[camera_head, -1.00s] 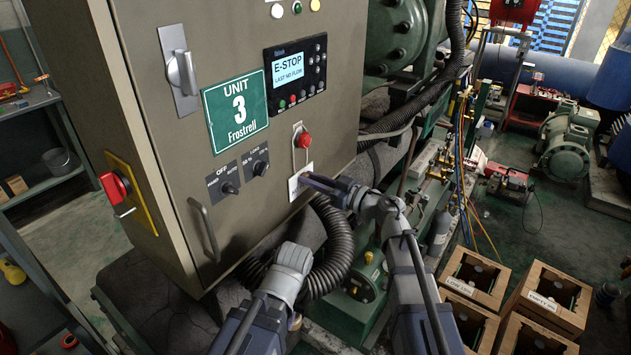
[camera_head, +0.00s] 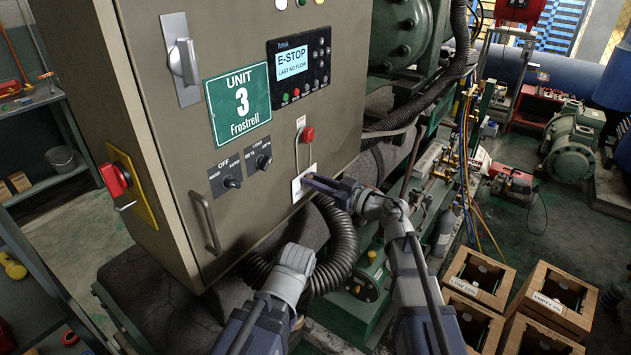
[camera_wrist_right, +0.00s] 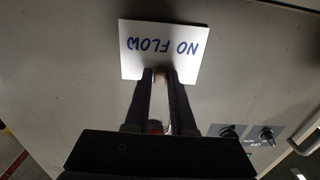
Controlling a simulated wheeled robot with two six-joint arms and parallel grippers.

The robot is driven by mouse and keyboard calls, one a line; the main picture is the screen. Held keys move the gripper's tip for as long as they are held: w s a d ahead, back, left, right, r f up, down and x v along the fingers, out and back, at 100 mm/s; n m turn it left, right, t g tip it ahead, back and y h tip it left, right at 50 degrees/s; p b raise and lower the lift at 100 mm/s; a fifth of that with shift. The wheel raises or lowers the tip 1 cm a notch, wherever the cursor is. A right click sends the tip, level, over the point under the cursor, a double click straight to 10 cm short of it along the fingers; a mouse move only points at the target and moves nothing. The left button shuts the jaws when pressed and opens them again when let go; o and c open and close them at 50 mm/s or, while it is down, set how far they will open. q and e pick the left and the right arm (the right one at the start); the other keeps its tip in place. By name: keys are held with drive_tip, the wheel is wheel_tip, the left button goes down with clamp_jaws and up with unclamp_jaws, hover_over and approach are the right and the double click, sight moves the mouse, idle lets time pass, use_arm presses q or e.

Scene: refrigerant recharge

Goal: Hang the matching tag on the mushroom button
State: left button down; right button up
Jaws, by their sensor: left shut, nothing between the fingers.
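The red mushroom button (camera_head: 308,134) is on the grey cabinet front, below the display (camera_head: 298,68) reading "E-STOP, LAST NO FLOW". A white tag (camera_head: 298,190) is below the button; the right wrist view shows it as a "NO FLOW" tag (camera_wrist_right: 162,48), upside down. A pale loop (camera_head: 297,150) runs from the tag up beside the button; whether it goes round the stem is unclear. My right gripper (camera_head: 312,180) has its fingers either side of a small tan piece at the tag's edge. My left gripper (camera_head: 297,256) is low, shut and empty, its fingertips hidden.
A green "UNIT 3 Frostrell" plate (camera_head: 239,103) and two rotary switches (camera_head: 231,182) are left of the button. A thick black hose (camera_head: 340,245) curves below the tag. Open wooden boxes with labels (camera_head: 478,276) stand at lower right.

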drive_tip(key=o, duration=0.5)
drive_tip(key=shift+v, duration=3.95)
